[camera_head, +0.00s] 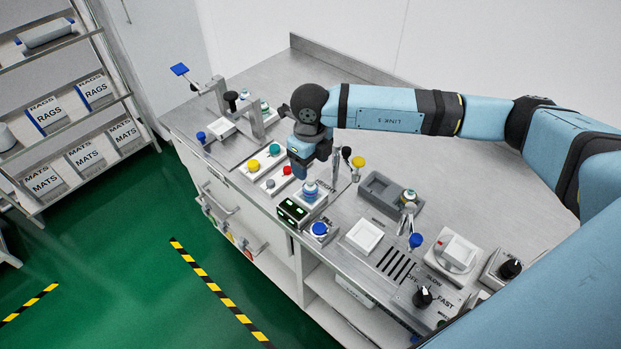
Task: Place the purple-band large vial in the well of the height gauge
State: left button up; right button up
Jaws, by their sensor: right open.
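My right gripper (301,172) hangs over the bench's front part, pointing down. Its jaws are small and partly hidden by its own body, and I see nothing held in them. A small vial with a bluish-purple band (310,188) stands upright in a pale block with green-lit displays, just in front of and below the gripper. Another banded vial (409,196) stands at the grey tray's right end. The band colours are too small to tell for sure which is the purple-band one. I cannot tell surely which fixture is the height gauge. My left gripper is out of view.
A post-and-lever fixture (246,117) stands at the bench's left end. Coloured knobs (254,165) lie left of the gripper. A white square dish (365,236), slots and dials (422,297) fill the right front. The bench's back is clear; my right arm spans it.

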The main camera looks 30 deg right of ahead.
jog(key=shift+r, duration=1.5)
